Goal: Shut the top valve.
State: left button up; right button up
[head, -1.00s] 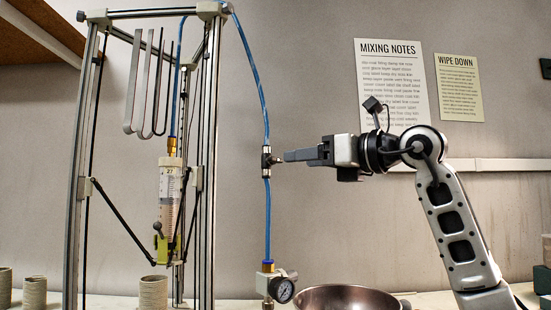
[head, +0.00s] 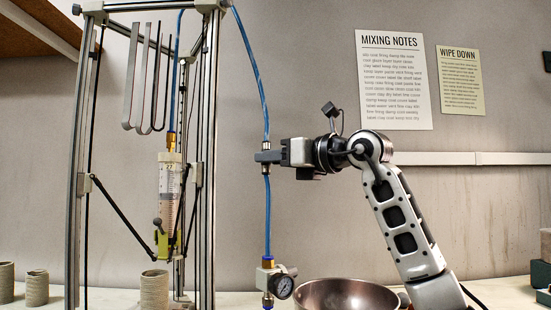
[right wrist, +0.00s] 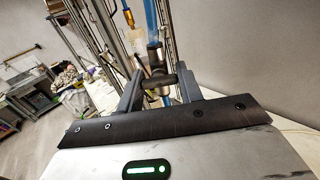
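The top valve (head: 265,150) is a small dark and metal fitting in line with the blue tube, beside the tall metal frame. My right gripper (head: 264,157) has come in from the right, and its fingers overlap the valve in the head view. In the right wrist view, the valve's dark crosswise handle (right wrist: 160,79) lies between the two fingers of the right gripper (right wrist: 160,84). The fingers are spread, one on each side of the handle. I cannot tell whether they touch it. My left gripper is not in view.
The frame (head: 207,190) with a clay-filled syringe (head: 170,190) stands left. Clay cylinders (head: 154,291) stand on the table.

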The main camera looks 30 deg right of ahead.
jog(key=shift+m+p, duration=0.3)
jog(key=shift+m, duration=0.1)
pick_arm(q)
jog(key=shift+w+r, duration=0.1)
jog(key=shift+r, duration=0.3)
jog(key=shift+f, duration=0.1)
pick_arm(e)
jog(key=o, duration=1)
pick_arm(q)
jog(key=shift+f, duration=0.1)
pick_arm(e)
jog(key=shift+s, duration=0.1)
pick_arm(q)
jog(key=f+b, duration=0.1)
jog(key=b, duration=0.2)
pick_arm(e)
jog(key=v, duration=1.6)
